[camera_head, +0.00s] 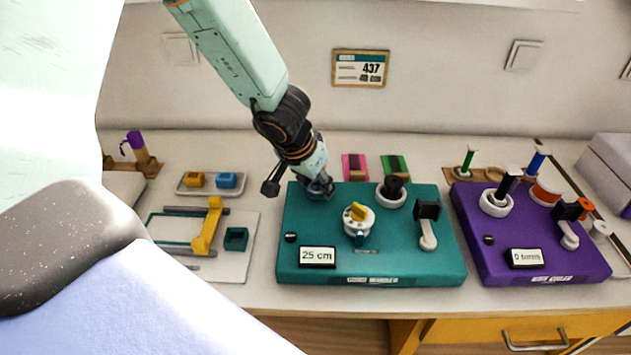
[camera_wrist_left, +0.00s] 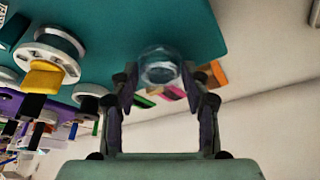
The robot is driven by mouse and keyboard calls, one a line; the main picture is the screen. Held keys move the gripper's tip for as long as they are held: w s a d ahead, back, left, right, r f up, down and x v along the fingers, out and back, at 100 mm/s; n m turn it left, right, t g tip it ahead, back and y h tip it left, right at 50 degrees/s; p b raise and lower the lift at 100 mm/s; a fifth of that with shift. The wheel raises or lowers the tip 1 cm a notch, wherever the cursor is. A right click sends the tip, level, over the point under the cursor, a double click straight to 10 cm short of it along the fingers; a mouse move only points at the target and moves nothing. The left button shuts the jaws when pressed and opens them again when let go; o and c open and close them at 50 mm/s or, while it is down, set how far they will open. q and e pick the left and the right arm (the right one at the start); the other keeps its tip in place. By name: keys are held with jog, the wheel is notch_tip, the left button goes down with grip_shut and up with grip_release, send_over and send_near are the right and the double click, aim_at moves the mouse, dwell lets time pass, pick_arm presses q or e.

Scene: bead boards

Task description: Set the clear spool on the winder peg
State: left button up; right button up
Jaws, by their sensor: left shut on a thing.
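My left gripper (camera_head: 318,184) is at the far left corner of the teal board (camera_head: 300,230), pointing down. It is shut on the clear spool (camera_wrist_left: 160,66), which shows as a see-through round piece between the fingers in the left wrist view. In the head view the spool is largely hidden by the gripper; I cannot tell whether it touches the board. The teal board carries a black peg (camera_head: 393,184) on a white ring, to the right of my gripper, with nothing clear around it. My right gripper is not in view.
The teal board also has a white dial with a yellow knob (camera_head: 358,213), a crank (camera_head: 427,225) and a "25 cm" display (camera_head: 317,257). A purple board (camera_head: 550,262) with a similar peg stands to the right. Pink (camera_head: 355,168) and green (camera_head: 395,167) pieces lie behind.

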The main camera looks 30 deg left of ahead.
pick_arm(q)
jog(key=shift+f+b, duration=0.3)
jog(key=shift+f, duration=0.15)
jog(key=shift+f, duration=0.1)
jog(key=o, duration=0.9)
jog(key=shift+o, duration=0.2)
notch_tip(320, 180, up, 7)
jog(key=p, duration=0.8)
